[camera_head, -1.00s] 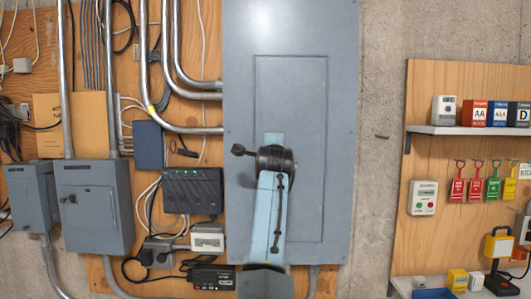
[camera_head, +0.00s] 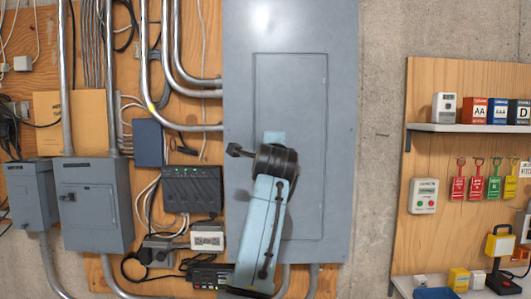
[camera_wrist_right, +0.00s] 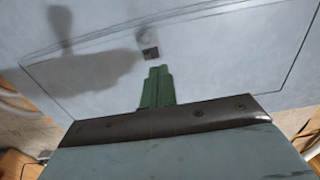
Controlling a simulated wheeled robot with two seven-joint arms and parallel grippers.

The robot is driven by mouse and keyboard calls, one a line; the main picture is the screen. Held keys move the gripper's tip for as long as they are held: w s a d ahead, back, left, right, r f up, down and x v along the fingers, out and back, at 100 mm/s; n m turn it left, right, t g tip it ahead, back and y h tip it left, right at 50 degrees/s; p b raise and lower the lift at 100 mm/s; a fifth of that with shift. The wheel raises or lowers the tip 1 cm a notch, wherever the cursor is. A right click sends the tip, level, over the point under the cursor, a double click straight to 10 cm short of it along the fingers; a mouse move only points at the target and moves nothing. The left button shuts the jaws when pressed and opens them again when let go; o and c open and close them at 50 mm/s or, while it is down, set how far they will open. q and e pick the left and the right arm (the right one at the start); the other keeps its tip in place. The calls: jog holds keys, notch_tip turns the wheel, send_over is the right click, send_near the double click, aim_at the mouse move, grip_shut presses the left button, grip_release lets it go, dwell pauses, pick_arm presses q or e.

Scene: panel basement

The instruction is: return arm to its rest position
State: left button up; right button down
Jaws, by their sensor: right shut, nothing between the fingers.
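The grey electrical panel (camera_head: 305,105) stands upright on the wall in the middle of the head view, its door flat in its frame. My light blue arm (camera_head: 260,220) rises in front of its lower part, with a dark joint at the top. No gripper fingers can be made out in the head view. In the right wrist view my right gripper (camera_wrist_right: 158,72) has its green fingers together and empty. They point at the grey panel door (camera_wrist_right: 215,60), near a small dark latch (camera_wrist_right: 150,53). A gap to the door cannot be judged. My left gripper is not in view.
Smaller grey boxes (camera_head: 92,205), conduits and a black network box (camera_head: 192,190) crowd the left wall. A wooden board with a shelf (camera_head: 470,128), hanging tags and a yellow lamp (camera_head: 498,243) is at the right. Bare concrete (camera_head: 380,200) lies between.

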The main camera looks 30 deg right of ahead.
jog(key=shift+s+a, duration=0.1)
jog(key=shift+s, duration=0.15)
dwell(0.3)
